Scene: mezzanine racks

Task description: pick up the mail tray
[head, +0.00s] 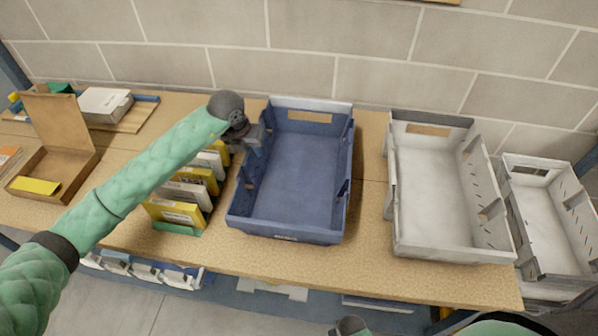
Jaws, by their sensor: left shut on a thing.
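The blue mail tray (300,188) stands on the wooden bench, open at the top and empty. It has a cut-out handle in its far wall and looks level, its base appearing to be on the bench. My left gripper (254,139) is at the upper part of its left wall, shut on that wall. The fingertips are small and partly hidden by the wrist and the tray's rim. Part of my right arm shows at the bottom edge, but its gripper fingers do not show.
A white tray (398,215) stands right of the blue one, with a grey-white tray (522,235) farther right. Upright yellow and white packets (180,190) stand close on the left. An open cardboard box (60,125) is far left. A block wall (330,45) runs behind.

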